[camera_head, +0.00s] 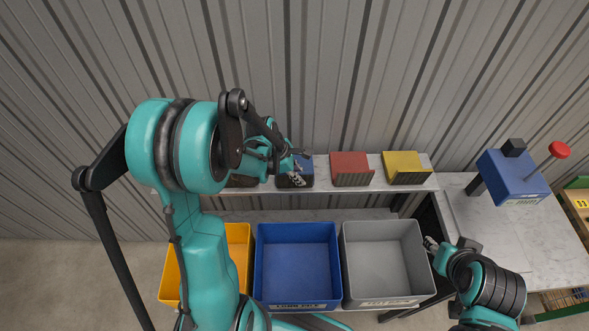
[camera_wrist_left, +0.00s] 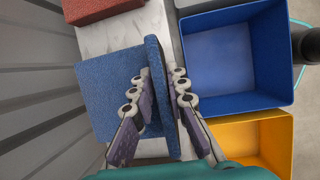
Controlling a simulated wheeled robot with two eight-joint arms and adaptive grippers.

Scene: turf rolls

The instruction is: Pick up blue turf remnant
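The blue turf remnant (camera_head: 303,164) is on the white shelf, partly covered by my left gripper (camera_head: 301,166). In the left wrist view the blue remnant (camera_wrist_left: 108,90) has a flat part and an upright flap along its right side. My left gripper's fingers (camera_wrist_left: 160,80) stand on either side of that flap, very close to it. Whether both press on it cannot be made out. My right gripper (camera_head: 430,244) is low at the right, beside the grey bin and away from the remnant; its finger opening is too small to judge.
A red remnant (camera_head: 351,168) and a yellow remnant (camera_head: 405,166) sit to the right on the shelf (camera_head: 325,187). Yellow (camera_head: 239,240), blue (camera_head: 298,262) and grey (camera_head: 385,262) bins stand in front, empty where visible. A ribbed wall rises behind. A blue device (camera_head: 515,178) stands on the right table.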

